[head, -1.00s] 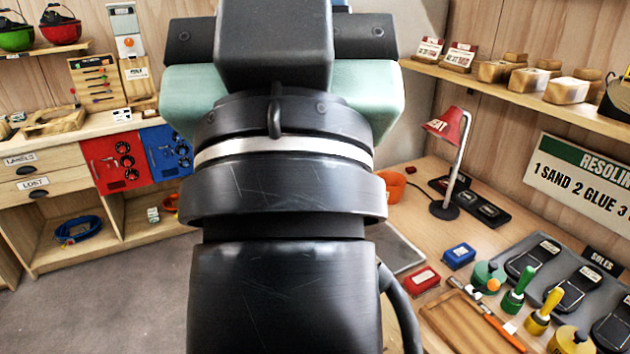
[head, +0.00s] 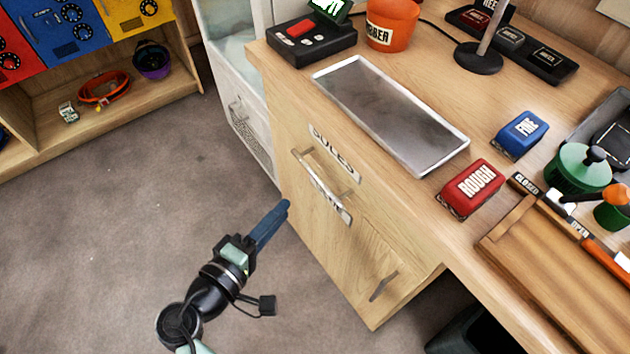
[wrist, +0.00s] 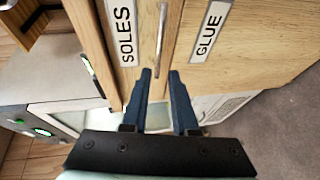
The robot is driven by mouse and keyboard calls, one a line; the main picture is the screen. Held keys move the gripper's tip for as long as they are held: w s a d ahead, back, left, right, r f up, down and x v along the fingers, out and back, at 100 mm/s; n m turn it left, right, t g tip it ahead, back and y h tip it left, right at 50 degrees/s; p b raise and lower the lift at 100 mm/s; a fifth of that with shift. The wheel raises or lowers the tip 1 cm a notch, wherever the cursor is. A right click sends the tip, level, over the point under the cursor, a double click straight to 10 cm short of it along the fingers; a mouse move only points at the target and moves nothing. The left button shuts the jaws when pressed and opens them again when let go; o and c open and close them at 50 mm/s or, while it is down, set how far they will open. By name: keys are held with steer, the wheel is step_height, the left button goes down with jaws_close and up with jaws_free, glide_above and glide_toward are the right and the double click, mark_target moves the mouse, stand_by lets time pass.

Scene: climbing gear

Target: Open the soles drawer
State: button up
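The soles drawer (head: 360,171) is in the upper front of the wooden cabinet, with a white SOLES label (head: 333,152). It looks shut. Its metal bar handle (head: 305,164) lies below the label; the handle also shows in the wrist view (wrist: 161,40). My gripper (head: 284,207) points at the cabinet front from the left and appears short of it. In the wrist view my gripper (wrist: 159,74) has its blue fingers apart, with nothing between the tips. The handle lies ahead, roughly in line with the gap.
A GLUE label (head: 330,201) is below the soles handle, and another handle (head: 383,287) is lower down. A metal tray (head: 390,115), a red ROUGH block (head: 472,187) and a blue FINE block (head: 522,134) are on the bench. The grey floor (head: 130,210) at left is clear.

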mark_target(315, 173)
steer(key=b+x, duration=0.1)
steer(key=x, duration=1.1)
steer(key=shift+w+d, duration=0.2)
steer(key=shift+d, duration=0.05)
jaws_close()
stand_by(0.9)
